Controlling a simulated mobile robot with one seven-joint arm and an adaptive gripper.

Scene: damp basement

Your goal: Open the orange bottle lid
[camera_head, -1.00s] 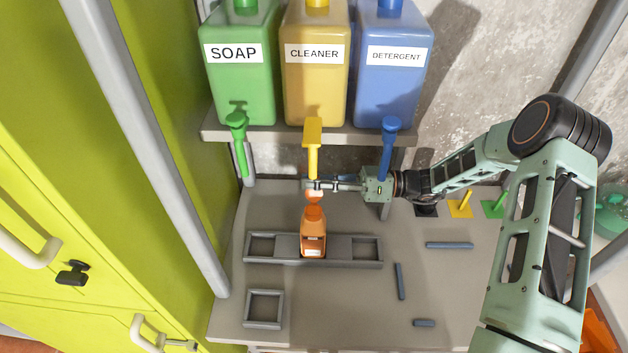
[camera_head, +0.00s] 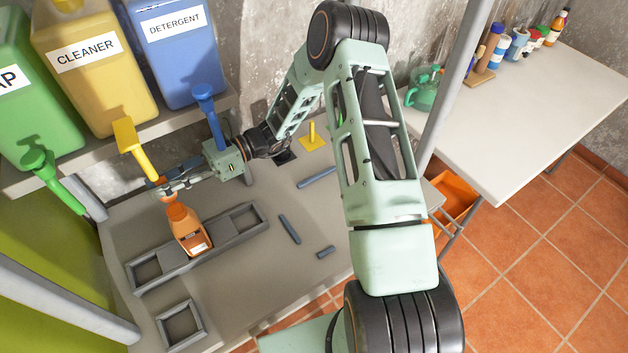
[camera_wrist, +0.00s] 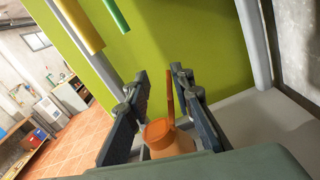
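The orange bottle (camera_head: 191,234) stands upright in the middle of the grey rack (camera_head: 140,287) on the grey bench. My gripper (camera_head: 165,188) is just above and behind its top, below the yellow dispenser. In the wrist view the bottle (camera_wrist: 176,146) lies just beyond my gripper (camera_wrist: 160,84), with its round orange top showing. A thin orange lid piece (camera_wrist: 169,95) stands on edge between the fingers, close to the right finger. A gap shows between it and the left finger. The fingers are apart; whether the lid piece touches the right one I cannot tell.
Green, yellow (camera_head: 78,60) and blue (camera_head: 172,45) dispensers stand on a shelf above the bench; their spouts hang near my gripper. A square grey holder (camera_head: 181,323) and loose grey bars (camera_head: 289,229) lie on the bench. A white table (camera_head: 540,105) with bottles stands at the right.

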